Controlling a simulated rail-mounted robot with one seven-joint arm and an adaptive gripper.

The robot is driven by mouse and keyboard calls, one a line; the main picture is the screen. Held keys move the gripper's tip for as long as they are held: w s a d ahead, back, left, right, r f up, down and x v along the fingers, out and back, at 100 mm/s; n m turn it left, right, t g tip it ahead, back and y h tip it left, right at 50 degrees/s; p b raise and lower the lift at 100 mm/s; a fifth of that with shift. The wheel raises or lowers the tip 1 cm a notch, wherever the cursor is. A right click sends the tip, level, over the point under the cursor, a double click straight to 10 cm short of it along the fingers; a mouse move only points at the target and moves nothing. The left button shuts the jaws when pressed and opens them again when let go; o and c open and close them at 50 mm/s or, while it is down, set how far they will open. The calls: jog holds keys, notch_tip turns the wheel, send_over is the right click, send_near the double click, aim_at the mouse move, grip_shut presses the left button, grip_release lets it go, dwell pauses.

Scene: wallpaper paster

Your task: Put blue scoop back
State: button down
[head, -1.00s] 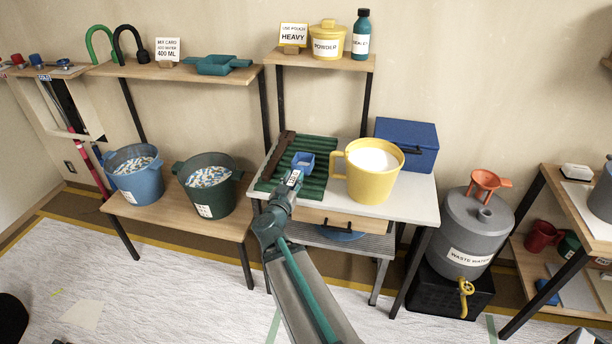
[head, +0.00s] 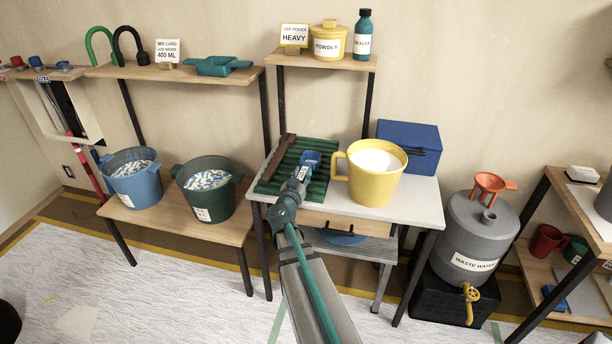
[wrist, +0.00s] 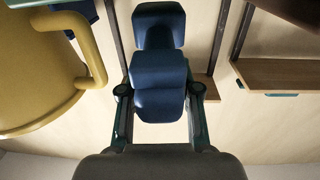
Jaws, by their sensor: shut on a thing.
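The blue scoop (head: 312,157) is at the end of my arm in the head view, in front of the green ridged mat (head: 322,193). My gripper (head: 303,173) is shut on it. In the wrist view, the dark blue scoop (wrist: 158,70) sits between the two fingers of my gripper (wrist: 160,95). Whether the scoop touches the mat or hangs above it I cannot tell. The yellow jug (head: 374,186) with white contents stands just right of the scoop and also shows at the left of the wrist view (wrist: 40,75).
A blue box (head: 408,140) stands behind the jug. A brown bar (head: 275,160) lies along the mat's left edge. A shelf above holds a yellow powder pot (head: 329,42) and a teal bottle (head: 363,38). A teal scoop (head: 220,66) lies on the left shelf.

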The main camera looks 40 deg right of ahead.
jog(key=shift+w+d+f+p, duration=0.15)
jog(key=shift+w+d+f, duration=0.3)
jog(key=shift+d, duration=0.2)
jog(key=shift+w+d+f+p, duration=0.15)
jog(key=shift+w+d+f, duration=0.3)
jog(key=shift+d, duration=0.25)
jog(key=shift+w+d+f+p, duration=0.15)
jog(key=shift+w+d+f, duration=0.3)
jog(key=shift+d, duration=0.2)
jog(key=shift+f, duration=0.15)
jog(key=c, duration=0.8)
grip_release()
jog(key=shift+f+b, duration=0.2)
jog(key=shift+b, duration=0.45)
